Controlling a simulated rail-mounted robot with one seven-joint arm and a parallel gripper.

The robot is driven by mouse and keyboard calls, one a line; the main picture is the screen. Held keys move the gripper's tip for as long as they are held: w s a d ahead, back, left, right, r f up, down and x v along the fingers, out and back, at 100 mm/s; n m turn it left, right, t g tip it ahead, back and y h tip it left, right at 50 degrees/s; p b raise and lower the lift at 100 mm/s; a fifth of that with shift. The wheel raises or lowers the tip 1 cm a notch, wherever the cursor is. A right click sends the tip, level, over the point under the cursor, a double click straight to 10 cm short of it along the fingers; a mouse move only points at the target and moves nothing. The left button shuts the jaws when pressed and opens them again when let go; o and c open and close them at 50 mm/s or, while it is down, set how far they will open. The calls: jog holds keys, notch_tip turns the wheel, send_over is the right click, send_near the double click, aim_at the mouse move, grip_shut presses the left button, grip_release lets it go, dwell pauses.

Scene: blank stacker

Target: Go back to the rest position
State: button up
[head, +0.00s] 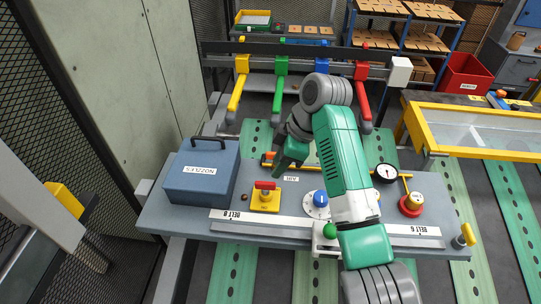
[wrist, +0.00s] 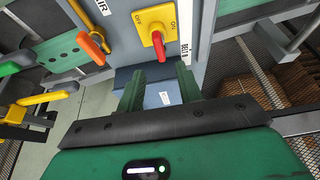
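My gripper (head: 279,172) hangs above the grey-blue bench panel, just behind the red rotary switch (head: 265,186) on its yellow plate. In the wrist view its two green fingers (wrist: 160,84) stand apart with nothing held between them. The red switch knob (wrist: 157,42) with its ON/OFF plate shows just beyond the fingertips; I see a gap and no clear contact. A blue box with a white label (wrist: 163,97) shows behind the gap between the fingers. My green and grey arm reaches across the panel and hides part of it.
The blue NOZZLES box (head: 203,171) stands left on the panel (head: 233,246). Coloured levers (head: 281,70) line the rail behind. A yellow-framed tray (head: 480,124) stands right.

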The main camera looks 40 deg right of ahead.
jog(key=w+a+r+m+t+h+p, duration=0.2)
jog(key=w+a+r+t+p, duration=0.3)
jog(key=w+a+r, duration=0.75)
jog(key=s+a+r+m+t+h+p, duration=0.15)
jog(key=a+r+t, duration=0.45)
jog(key=a+r, duration=0.6)
jog(key=s+a+r+m+t+p, duration=0.1)
jog(key=s+a+r+t, duration=0.4)
jog(key=s+r, duration=0.5)
jog(key=s+a+r+m+t+p, duration=0.2)
jog(key=s+a+r+t, duration=0.3)
jog(key=s+a+r, duration=0.3)
notch_tip(320, 180, up, 4)
jog(key=s+m+y, duration=0.1)
jog(key=s, duration=0.1)
jog(key=shift+s+m, duration=0.35)
jog(key=shift+s, duration=0.05)
